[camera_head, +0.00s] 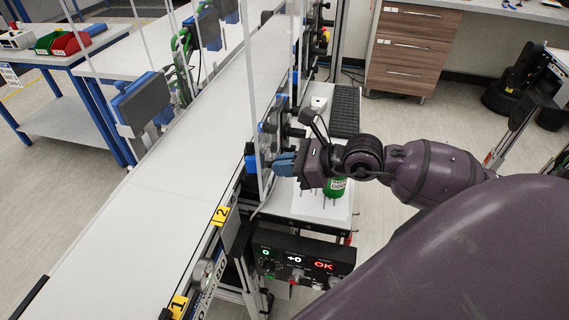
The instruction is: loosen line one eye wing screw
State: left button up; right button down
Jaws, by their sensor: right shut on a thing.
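My right gripper (285,163) reaches in from the right, at the right side of the conveyor. Its blue fingers are shut on a small part next to a clear panel (264,110); I take it for the wing screw, which the fingers hide. A blue sensor block (251,160) sits just left of the fingertips, on the line's edge. Yellow tags "2" (221,215) and "1" (178,307) mark the conveyor's near rail. My left gripper does not show.
The white conveyor belt (150,190) is empty. A control box (300,258) with a lit "OK" display hangs below my right gripper. A green container (335,187) stands on a white surface under my wrist.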

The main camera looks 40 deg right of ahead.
pick_arm(q)
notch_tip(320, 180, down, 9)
jog(key=b, duration=0.9)
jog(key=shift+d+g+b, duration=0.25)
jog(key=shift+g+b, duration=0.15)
pick_arm(e)
jog(key=n+t+h, duration=0.1)
jog(key=n+t, duration=0.1)
jog(key=n, duration=0.3)
jog(key=n+t+h, duration=0.1)
jog(key=n+t, duration=0.1)
jog(key=n, duration=0.2)
jog(key=n+t, duration=0.3)
jog(key=n, duration=0.2)
jog(key=shift+s+a+f+n+h, duration=0.2)
jog(key=shift+f+n+h, duration=0.1)
jog(key=shift+f+h, duration=0.1)
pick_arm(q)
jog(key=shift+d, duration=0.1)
pick_arm(e)
jog(key=shift+r, duration=0.1)
